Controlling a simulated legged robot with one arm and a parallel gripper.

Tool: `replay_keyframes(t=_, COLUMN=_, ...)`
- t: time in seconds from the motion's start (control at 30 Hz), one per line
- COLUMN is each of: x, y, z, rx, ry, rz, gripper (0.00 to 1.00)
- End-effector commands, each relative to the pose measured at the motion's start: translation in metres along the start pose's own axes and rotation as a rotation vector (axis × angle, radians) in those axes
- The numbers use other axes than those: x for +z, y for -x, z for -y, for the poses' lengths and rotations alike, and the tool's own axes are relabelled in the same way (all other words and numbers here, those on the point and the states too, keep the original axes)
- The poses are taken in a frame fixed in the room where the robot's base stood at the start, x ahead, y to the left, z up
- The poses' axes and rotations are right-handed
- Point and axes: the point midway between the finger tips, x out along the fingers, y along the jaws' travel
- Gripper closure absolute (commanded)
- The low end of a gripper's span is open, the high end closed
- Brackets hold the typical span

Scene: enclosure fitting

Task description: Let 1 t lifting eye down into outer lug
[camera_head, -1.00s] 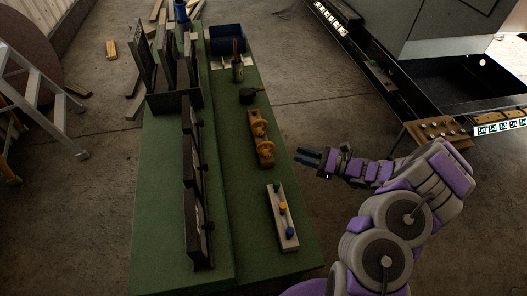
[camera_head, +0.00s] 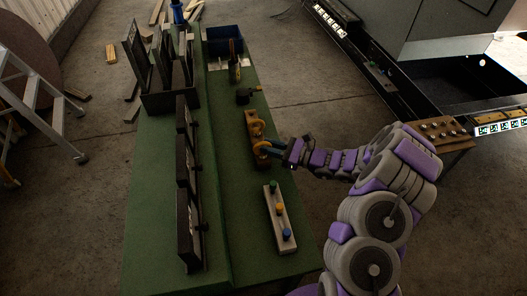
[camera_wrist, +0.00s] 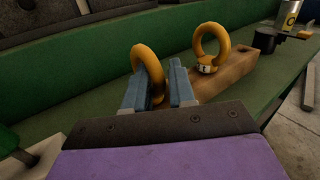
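Two orange lifting eyes stand on a wooden block (camera_head: 251,122) on the green bench, and the block also shows in the wrist view (camera_wrist: 238,72). The nearer eye (camera_wrist: 149,62) has its ring at my gripper's fingers. The other eye (camera_wrist: 211,46) stands upright farther right, with a small mark ending in "t" on its collar. My gripper (camera_head: 266,149) is at the near end of the block, and its two blue-grey fingers (camera_wrist: 160,88) stand a little apart on either side of the nearer ring. I cannot tell whether they press on it. I cannot make out the outer lug.
A pale block with green, orange and blue knobs (camera_head: 279,222) lies nearer on the bench. Dark upright panels (camera_head: 187,190) line its left side. A dark object (camera_head: 245,95) and a blue bin (camera_head: 213,47) stand beyond. A large grey enclosure (camera_head: 440,30) is at upper right.

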Motion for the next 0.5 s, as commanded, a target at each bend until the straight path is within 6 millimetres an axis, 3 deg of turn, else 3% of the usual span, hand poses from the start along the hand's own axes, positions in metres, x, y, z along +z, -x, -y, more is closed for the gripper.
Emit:
replay_keyframes(t=0.17, x=0.0001, y=-0.0003, z=-0.0001, rx=0.0, ry=0.0, rz=0.0, gripper=0.76)
replay_keyframes(t=0.4, x=-0.0003, y=-0.0001, z=0.0, rx=0.0, ry=-0.001, rz=-0.001, gripper=0.99)
replay_keyframes(t=0.5, x=-0.0005, y=-0.0001, z=0.0, rx=0.0, ry=-0.001, rz=-0.001, gripper=1.0)
